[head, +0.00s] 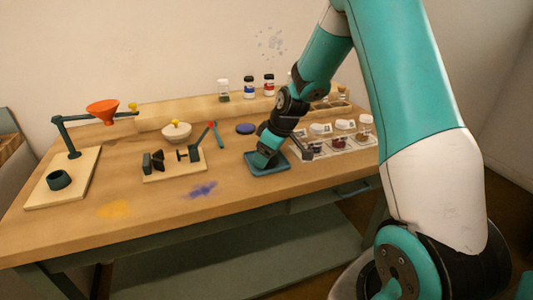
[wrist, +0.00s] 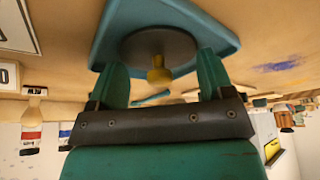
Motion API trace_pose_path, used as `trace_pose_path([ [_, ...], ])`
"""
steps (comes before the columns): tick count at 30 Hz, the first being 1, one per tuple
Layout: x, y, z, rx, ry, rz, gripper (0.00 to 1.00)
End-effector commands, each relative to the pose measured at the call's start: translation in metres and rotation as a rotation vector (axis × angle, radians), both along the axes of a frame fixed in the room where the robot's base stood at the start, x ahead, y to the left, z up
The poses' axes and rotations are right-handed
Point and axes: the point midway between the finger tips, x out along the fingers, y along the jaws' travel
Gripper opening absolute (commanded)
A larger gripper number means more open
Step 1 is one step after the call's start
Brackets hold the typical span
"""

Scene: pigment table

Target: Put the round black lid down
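The round black lid (wrist: 140,47) lies flat on a blue-teal tray (wrist: 222,28) in the wrist view. Its yellow knob (wrist: 158,72) points towards my gripper (wrist: 162,80). My two green fingers are wide apart, one on each side of the knob, with clear gaps to it. In the head view my gripper (head: 264,160) is low over the tray (head: 280,168) near the table's front, and it hides the lid there.
A rack of jars (head: 345,146) stands close to the right of the tray. A blue disc (head: 246,129) lies behind it. A wooden clamp board (head: 190,166), a white bowl (head: 176,134) and an orange funnel (head: 102,112) stand left.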

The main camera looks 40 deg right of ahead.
Motion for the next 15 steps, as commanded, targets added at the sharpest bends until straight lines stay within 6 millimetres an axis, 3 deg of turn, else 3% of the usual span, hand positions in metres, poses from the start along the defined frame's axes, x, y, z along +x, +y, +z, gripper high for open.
trace_pose_path([
  [1,0.000,0.000,-0.001,0.000,0.000,0.000,0.83],
  [3,0.000,0.000,0.000,0.000,0.000,0.000,1.00],
  [10,0.000,0.000,0.001,0.000,0.000,0.000,1.00],
  [15,-0.004,-0.003,0.015,-0.001,-0.003,-0.002,1.00],
])
